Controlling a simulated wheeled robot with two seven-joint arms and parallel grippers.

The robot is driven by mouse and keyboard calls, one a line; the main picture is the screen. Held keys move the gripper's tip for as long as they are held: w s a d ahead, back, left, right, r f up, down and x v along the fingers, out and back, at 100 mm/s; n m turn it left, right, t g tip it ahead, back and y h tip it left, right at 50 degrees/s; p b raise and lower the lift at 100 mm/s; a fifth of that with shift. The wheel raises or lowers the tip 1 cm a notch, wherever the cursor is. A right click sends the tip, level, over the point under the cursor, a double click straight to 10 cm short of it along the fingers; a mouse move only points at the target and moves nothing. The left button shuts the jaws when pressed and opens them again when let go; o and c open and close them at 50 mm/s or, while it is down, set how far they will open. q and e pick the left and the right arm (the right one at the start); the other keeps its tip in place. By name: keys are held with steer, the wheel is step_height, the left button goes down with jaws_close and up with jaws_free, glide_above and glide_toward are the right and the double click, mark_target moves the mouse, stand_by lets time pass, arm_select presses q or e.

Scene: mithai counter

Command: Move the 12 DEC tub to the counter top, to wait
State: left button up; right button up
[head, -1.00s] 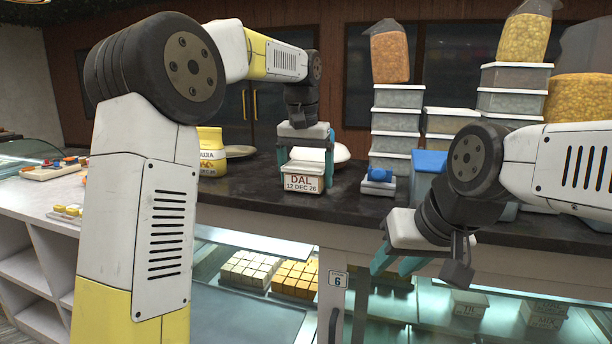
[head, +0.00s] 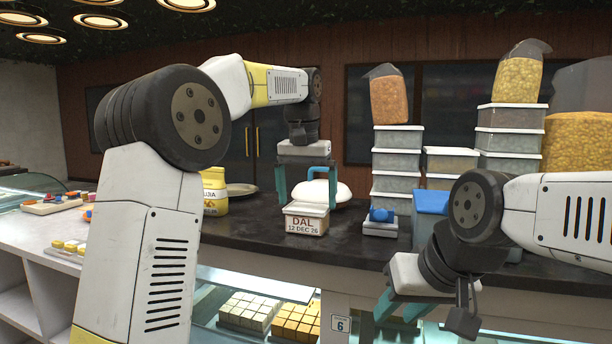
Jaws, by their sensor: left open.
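The 12 DEC tub (head: 306,220), a small white box labelled DAL 12 DEC 26, sits on the dark counter top (head: 270,238) near its front edge. My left gripper (head: 305,190) is above and just behind the tub, pointing down. Its teal fingers are spread wide and hold nothing. My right gripper (head: 395,308) hangs in front of the counter at the lower right. Its fingers look apart, with nothing seen between them.
A white domed lid with a blue handle (head: 325,190) is behind the tub. A yellow jar (head: 214,192) stands left. A small blue-topped device (head: 381,222) and stacked clear tubs (head: 396,160) stand right. Glass-fronted sweets (head: 246,309) lie below.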

mark_target(305, 210)
arm_select(q)
steer(key=r, duration=0.4)
steer(key=s+r, duration=0.1)
steer(key=r, duration=0.1)
steer(key=shift+a+r, duration=0.25)
steer(key=shift+r, duration=0.05)
steer(key=s+a+f+t, duration=0.1)
steer(key=s+a, duration=0.6)
steer(key=s+a+f+n+t, duration=0.1)
steer(key=s+a+f, duration=0.2)
steer(key=s+f, duration=0.5)
steer(key=s+a+f+n+t+h, duration=0.1)
steer(key=s+a+f+n+t, duration=0.1)
steer(key=s+f, duration=0.7)
steer(key=shift+s+a+f+h, duration=0.25)
steer(key=shift+s+a, duration=0.2)
steer(key=shift+a, duration=0.3)
